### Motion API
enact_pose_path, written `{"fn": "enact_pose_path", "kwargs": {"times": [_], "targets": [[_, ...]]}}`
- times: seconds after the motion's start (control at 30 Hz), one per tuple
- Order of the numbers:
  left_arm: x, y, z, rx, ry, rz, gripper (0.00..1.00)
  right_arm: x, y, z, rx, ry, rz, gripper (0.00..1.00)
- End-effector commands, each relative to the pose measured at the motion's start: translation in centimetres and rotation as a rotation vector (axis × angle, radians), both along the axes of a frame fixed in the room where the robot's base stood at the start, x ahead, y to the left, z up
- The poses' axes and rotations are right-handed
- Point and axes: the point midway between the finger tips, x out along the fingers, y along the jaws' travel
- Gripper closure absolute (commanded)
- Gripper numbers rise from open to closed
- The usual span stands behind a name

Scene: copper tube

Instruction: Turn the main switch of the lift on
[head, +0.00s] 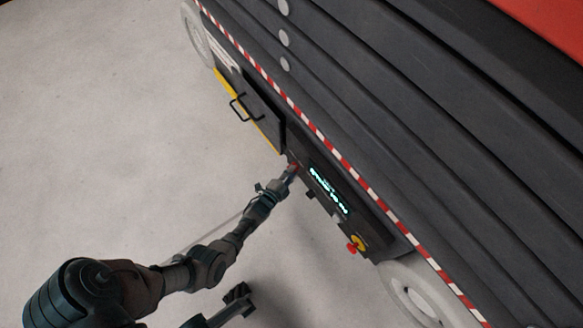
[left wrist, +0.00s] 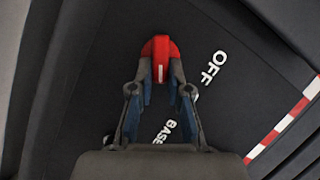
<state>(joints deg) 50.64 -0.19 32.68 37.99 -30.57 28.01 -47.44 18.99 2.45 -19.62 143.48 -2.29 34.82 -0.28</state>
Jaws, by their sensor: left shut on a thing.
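The main switch is a red knob (left wrist: 160,48) on the lift's dark side panel (left wrist: 226,95). A white mark on the knob lies upright in the left wrist view, and white "OFF" lettering (left wrist: 209,68) is to its right. My left gripper (left wrist: 161,84) is shut on the knob, one finger on each side of its lower part. In the head view the left gripper (head: 289,174) reaches the panel, and only a little red of the switch shows at its tips. My right gripper (head: 238,295) seems to be the dark shape low in the head view, away from the lift; its jaws are unclear.
A lit display (head: 328,191) is right of the switch, and a red stop button (head: 352,248) on yellow is farther right. A black handle (head: 239,107) sticks out on the left. Wheels (head: 412,296) stand at both ends. The grey floor (head: 110,130) is clear.

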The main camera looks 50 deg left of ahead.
Motion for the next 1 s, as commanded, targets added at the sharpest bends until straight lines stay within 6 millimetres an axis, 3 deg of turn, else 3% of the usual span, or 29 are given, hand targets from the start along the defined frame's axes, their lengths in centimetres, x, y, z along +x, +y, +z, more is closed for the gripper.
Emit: {"fn": "enact_pose_path", "kwargs": {"times": [0.03, 0.07, 0.13, 0.57, 0.77, 1.0], "targets": [[-0.3, -0.5, -0.7, -0.003, 0.014, -0.006, 1.0, 0.0, 0.0, -0.1, 0.0, 0.001, 0.0, 0.6], [-0.3, -0.5, -0.7, -0.004, 0.013, -0.006, 0.76, 0.0, 0.0, -0.1, 0.0, 0.001, 0.0, 0.6], [-0.3, -0.5, -0.6, -0.003, 0.012, -0.006, 0.58, 0.0, 0.0, -0.1, 0.0, 0.001, 0.0, 0.6], [-0.7, -0.3, -0.2, -0.001, 0.006, -0.003, 0.58, -0.4, 0.0, 0.2, -0.004, -0.005, 0.0, 0.6], [-3.1, -1.1, 0.2, 0.0, 0.006, -0.004, 0.58, -0.4, 0.0, 0.2, -0.002, -0.005, 0.0, 0.6], [-7.8, -2.4, 1.0, -0.002, 0.009, -0.004, 0.58, -0.4, 0.0, 0.2, -0.001, -0.004, 0.001, 0.6]]}}
